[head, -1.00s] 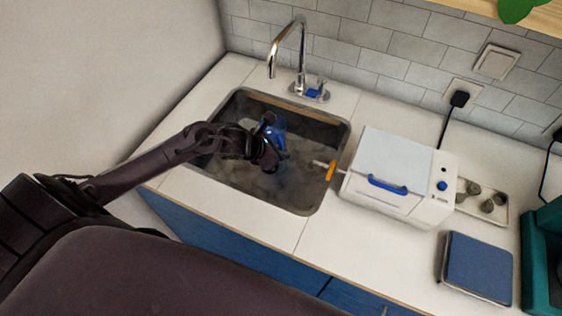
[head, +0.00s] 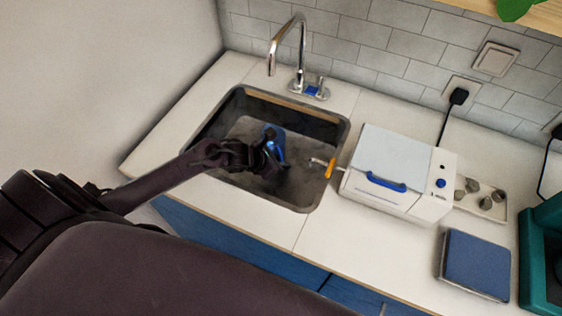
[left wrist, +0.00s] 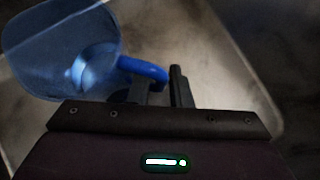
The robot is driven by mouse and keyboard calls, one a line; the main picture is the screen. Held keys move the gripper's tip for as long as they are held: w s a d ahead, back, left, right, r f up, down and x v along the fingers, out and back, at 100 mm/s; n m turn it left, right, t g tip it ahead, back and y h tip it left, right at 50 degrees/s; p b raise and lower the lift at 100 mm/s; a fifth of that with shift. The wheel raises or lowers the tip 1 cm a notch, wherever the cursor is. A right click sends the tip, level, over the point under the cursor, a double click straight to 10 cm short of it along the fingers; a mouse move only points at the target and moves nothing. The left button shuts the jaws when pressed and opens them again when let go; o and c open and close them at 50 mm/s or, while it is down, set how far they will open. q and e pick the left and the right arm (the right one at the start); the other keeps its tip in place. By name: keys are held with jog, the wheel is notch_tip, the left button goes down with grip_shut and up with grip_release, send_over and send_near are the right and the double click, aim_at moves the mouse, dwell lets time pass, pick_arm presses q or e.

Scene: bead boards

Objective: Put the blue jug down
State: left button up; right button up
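The blue jug (head: 279,152), see-through with a solid blue handle, is inside the sink basin (head: 224,125). My left gripper (head: 271,163) is at the jug's near side, low over the basin. In the left wrist view the jug (left wrist: 62,50) fills the upper left, and its handle (left wrist: 143,70) reaches between the fingers of the left gripper (left wrist: 163,82). The fingers look shut on the handle. I cannot tell whether the jug's base touches the sink floor. My right gripper is not in view.
A chrome tap (head: 298,60) stands behind the sink. An orange-handled tool (head: 329,168) lies at the sink's right rim, beside a white box with a blue handle (head: 392,165). A blue flat device (head: 476,265) and a tray with small grey pieces (head: 497,209) are farther right.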

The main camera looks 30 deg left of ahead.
pick_arm(q)
jog(key=shift+o, duration=1.1)
jog(key=shift+r, duration=0.1)
jog(key=shift+r+p, duration=0.2)
jog(key=shift+p, duration=0.1)
jog(key=v, duration=1.1)
jog(key=shift+s+r+b, duration=0.2)
jog(key=shift+s+b, duration=0.15)
jog(key=shift+a, duration=0.15)
